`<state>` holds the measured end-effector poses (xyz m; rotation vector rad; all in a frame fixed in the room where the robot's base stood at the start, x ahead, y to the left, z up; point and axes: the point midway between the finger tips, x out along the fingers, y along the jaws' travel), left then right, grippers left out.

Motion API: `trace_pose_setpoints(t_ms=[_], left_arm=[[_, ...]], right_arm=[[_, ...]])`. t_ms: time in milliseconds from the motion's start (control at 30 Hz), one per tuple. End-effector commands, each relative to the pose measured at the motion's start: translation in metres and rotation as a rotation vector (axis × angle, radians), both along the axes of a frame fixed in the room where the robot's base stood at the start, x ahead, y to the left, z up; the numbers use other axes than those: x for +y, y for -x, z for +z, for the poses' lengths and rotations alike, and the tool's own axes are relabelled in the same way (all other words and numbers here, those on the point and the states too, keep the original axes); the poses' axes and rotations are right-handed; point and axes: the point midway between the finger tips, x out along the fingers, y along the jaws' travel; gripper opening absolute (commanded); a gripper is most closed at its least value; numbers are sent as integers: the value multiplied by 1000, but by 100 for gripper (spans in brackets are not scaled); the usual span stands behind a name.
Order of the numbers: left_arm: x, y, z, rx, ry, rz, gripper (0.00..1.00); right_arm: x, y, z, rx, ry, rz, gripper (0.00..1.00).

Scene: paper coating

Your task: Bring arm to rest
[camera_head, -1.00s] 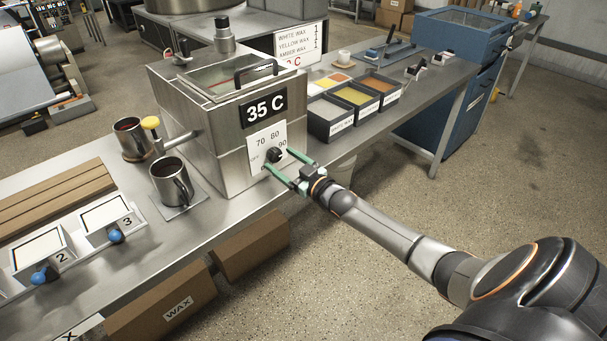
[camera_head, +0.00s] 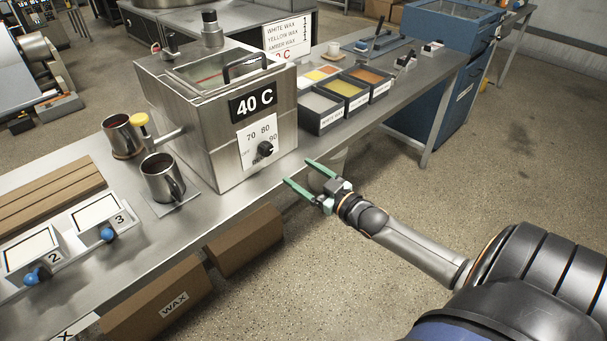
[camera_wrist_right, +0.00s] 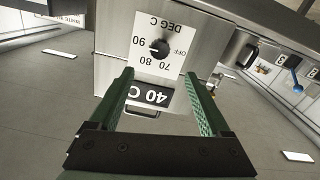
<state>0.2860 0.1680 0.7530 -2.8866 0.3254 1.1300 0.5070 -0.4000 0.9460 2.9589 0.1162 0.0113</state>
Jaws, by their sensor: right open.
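My right gripper (camera_head: 303,181) is open and empty, in front of the steel wax tank (camera_head: 210,140) and just off the table's front edge. Its green fingers also show in the right wrist view (camera_wrist_right: 166,95), pointing toward the tank's front, with nothing between them. The tank's black dial (camera_head: 265,149) is clear of the fingers; it also shows in the wrist view (camera_wrist_right: 160,48). The display (camera_head: 253,102) reads 40 C. My left gripper is not in view.
On the steel table (camera_head: 215,207) stand two metal mugs (camera_head: 162,178), numbered trays with blue knobs (camera_head: 108,234) and wax bins (camera_head: 320,110). Cardboard boxes (camera_head: 245,238) sit below the table edge. The floor (camera_head: 420,205) right of the table is open around my arm.

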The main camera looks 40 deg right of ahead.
Motion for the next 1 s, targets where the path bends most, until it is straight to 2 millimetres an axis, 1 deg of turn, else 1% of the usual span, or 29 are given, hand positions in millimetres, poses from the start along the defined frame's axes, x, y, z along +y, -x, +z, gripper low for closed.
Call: trace_pose_setpoints(t_ms=[400,467,533,567,667,700,767,800,867,900,1000], left_arm=[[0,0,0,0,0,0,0],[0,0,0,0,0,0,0],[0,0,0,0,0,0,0],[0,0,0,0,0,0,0],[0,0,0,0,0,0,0],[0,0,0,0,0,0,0],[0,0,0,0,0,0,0],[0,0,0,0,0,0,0],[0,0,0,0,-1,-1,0],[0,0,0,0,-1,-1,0],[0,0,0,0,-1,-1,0]], right_arm=[[1,0,-1,3,-1,-1,82],[5,3,-7,18,-4,1,82],[16,11,-24,57,-12,4,82],[24,16,-33,82,-17,7,82],[59,44,-76,199,-36,18,82],[77,59,-94,256,-47,23,82],[104,84,-120,344,-59,32,82],[122,101,-136,403,-68,38,82],[148,127,-154,486,-79,46,82],[164,144,-164,537,-87,51,82],[198,181,-181,645,-104,61,82]])
